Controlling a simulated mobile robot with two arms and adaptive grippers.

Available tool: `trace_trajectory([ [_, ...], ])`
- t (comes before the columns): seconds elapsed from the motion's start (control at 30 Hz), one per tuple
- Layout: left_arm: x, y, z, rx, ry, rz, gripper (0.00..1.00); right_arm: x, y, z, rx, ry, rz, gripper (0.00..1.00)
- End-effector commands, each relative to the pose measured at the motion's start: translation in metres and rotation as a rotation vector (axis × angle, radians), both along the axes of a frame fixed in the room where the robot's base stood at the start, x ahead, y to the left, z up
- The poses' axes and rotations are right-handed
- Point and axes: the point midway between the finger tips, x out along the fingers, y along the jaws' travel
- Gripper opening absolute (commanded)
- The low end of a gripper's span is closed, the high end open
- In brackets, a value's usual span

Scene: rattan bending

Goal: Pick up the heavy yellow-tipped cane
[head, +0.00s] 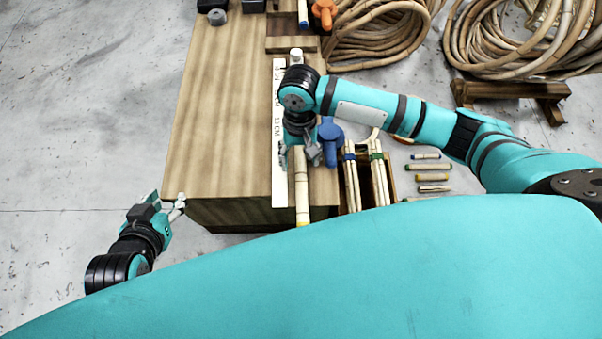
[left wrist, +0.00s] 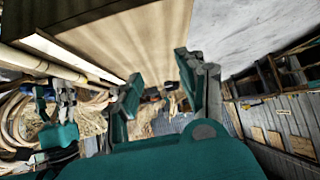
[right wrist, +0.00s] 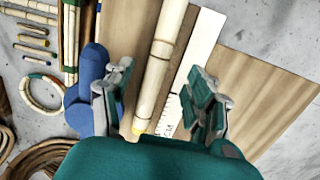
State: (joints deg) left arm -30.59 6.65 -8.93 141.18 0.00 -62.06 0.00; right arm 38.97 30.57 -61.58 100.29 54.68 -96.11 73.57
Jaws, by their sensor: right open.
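A thick pale cane (head: 301,185) lies lengthwise along the right side of the wooden bench, with yellow at its near end in the head view. In the right wrist view the cane (right wrist: 161,58) runs between my fingers, with a yellow mark low on it. My right gripper (head: 302,154) is over the cane; its open fingers (right wrist: 160,105) are on either side of it, and I cannot tell whether they touch. My left gripper (head: 172,206) is beside the bench's near left corner, open and empty in the left wrist view (left wrist: 163,95).
A white ruler (head: 279,180) lies beside the cane on the wooden bench (head: 225,120). A blue clamp (head: 330,141) stands close to my right gripper. Several short tipped canes (head: 432,178) lie on the floor; coils of rattan (head: 375,35) are behind. The bench's left part is clear.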

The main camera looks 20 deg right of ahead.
Motion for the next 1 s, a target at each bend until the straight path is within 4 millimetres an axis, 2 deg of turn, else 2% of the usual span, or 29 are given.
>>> trace_trajectory([
  [0.27,0.020,-0.008,0.016,-0.031,-0.137,-0.011,0.40,-0.003,0.000,-0.013,-0.002,0.001,0.000,0.57],
  [0.6,0.057,-0.027,0.075,-0.120,-0.511,-0.035,0.40,-0.008,0.000,-0.040,-0.001,0.000,0.000,0.57],
  [0.8,0.063,-0.033,0.104,-0.158,-0.661,-0.044,0.40,-0.010,0.000,-0.051,-0.001,-0.001,0.000,0.57],
  [1.0,0.064,-0.034,0.112,-0.167,-0.698,-0.047,0.40,-0.010,0.001,-0.053,-0.001,-0.001,0.000,0.57],
])
